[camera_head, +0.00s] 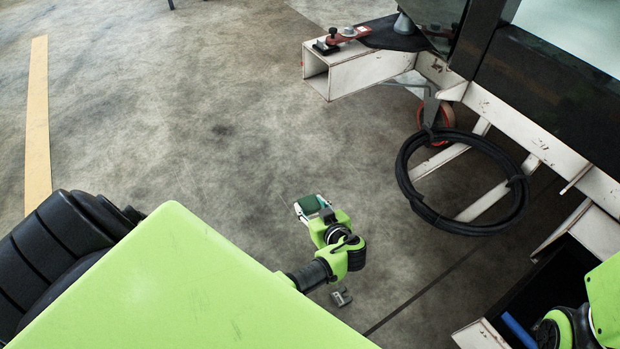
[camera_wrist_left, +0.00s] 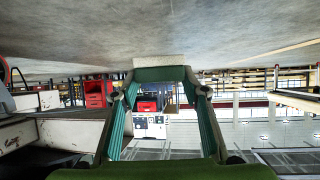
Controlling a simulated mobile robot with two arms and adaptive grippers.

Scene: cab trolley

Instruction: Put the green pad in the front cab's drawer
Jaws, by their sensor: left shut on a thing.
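My left gripper (camera_head: 308,204) is out over the bare concrete floor, near the middle of the head view. It is shut on the green pad (camera_head: 309,202), a small dark green piece with pale edges. In the left wrist view, which looks upside down, the pad (camera_wrist_left: 160,74) spans the gap between the two fingertips, with a cream block touching it. My right arm shows at the bottom right of the head view, but its gripper cannot be made out. I cannot pick out the front cab's drawer with certainty.
A white metal frame (camera_head: 345,72) with a red tool (camera_head: 347,34) fills the upper right. A black hose ring (camera_head: 463,232) hangs by its crossbars. A dark open box lies at the lower right, with a blue bar (camera_head: 519,331). The floor left of my gripper is clear.

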